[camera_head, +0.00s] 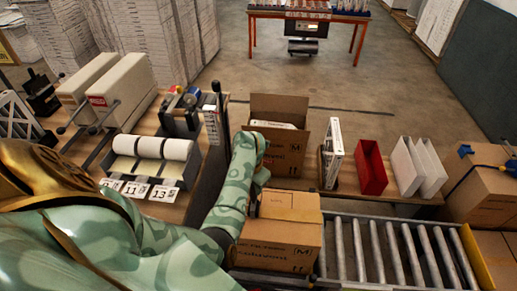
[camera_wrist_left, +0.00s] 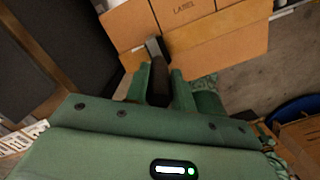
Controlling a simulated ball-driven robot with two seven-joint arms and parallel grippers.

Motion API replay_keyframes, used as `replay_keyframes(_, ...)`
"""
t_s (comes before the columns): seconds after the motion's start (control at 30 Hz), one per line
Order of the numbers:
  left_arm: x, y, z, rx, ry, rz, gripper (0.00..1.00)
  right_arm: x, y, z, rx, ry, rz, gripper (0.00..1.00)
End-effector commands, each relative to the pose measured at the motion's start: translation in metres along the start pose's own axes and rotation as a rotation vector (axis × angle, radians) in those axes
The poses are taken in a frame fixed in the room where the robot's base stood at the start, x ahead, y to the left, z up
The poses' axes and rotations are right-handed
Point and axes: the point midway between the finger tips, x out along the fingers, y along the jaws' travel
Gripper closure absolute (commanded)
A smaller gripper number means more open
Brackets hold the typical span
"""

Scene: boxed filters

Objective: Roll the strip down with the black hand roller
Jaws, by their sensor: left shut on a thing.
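My left gripper (camera_wrist_left: 160,88) is shut on a dark, upright object (camera_wrist_left: 159,78), which looks like the handle of the black hand roller. A small grey part (camera_wrist_left: 154,48) shows just beyond it, against a cardboard box (camera_wrist_left: 215,35) printed LABEL. In the head view my left arm reaches over the left edge of a closed cardboard box (camera_head: 278,232); the left hand (camera_head: 260,180) is mostly hidden behind the forearm, and the roller cannot be made out. I cannot clearly tell the strip from the box surface. My right gripper is not in view.
An open carton (camera_head: 277,145) stands behind the closed box. A roller conveyor (camera_head: 390,250) runs to the right. A red bin (camera_head: 370,168) and white holders (camera_head: 410,165) stand behind it. A tape-roll dispenser (camera_head: 150,160) sits on the left bench.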

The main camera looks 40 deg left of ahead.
Motion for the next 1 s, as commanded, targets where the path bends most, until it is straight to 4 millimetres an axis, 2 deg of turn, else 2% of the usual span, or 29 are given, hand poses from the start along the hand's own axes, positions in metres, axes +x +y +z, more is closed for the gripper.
replay_keyframes(0.77,-0.003,0.043,-0.032,-0.001,0.002,0.001,0.98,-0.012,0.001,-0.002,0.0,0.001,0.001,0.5)
replay_keyframes(1.0,-0.002,0.046,-0.034,-0.001,0.002,0.0,0.98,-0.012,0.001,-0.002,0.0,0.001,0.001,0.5)
